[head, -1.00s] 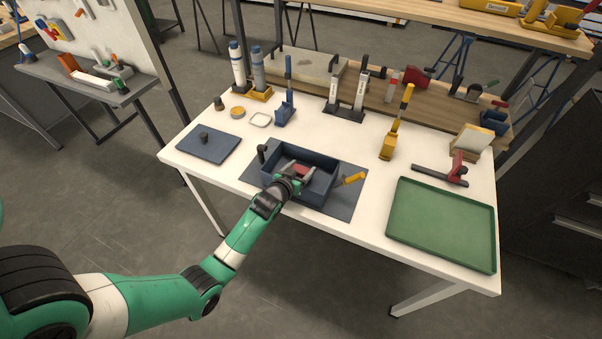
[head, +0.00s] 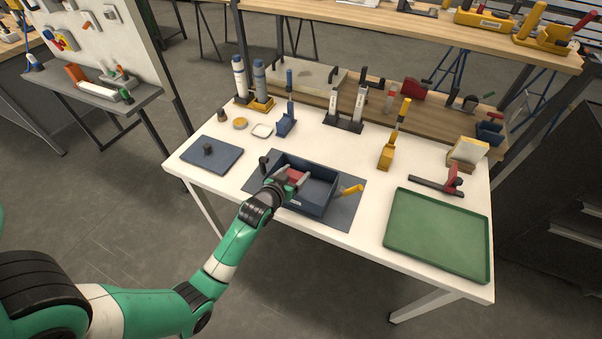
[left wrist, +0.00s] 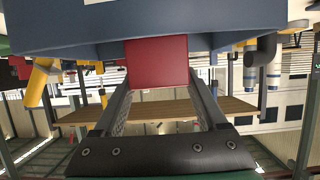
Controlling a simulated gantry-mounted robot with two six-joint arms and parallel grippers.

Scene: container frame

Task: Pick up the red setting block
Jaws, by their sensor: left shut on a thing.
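The red setting block (head: 294,175) is between the fingers of my left gripper (head: 293,178), at the left part of the dark blue box (head: 306,207). In the left wrist view the red block (left wrist: 157,62) fills the gap between the two fingertips (left wrist: 158,85), with the blue box (left wrist: 60,35) beside it. My left gripper is shut on the block. I cannot tell how far the block is above the box floor. My right gripper is not in view.
The box stands on a grey mat (head: 343,212) with a yellow-handled tool (head: 350,191) at its right. A green tray (head: 438,234) lies at the right, a blue plate (head: 212,155) at the left. Upright tools stand along the back. White tabletop is clear between these.

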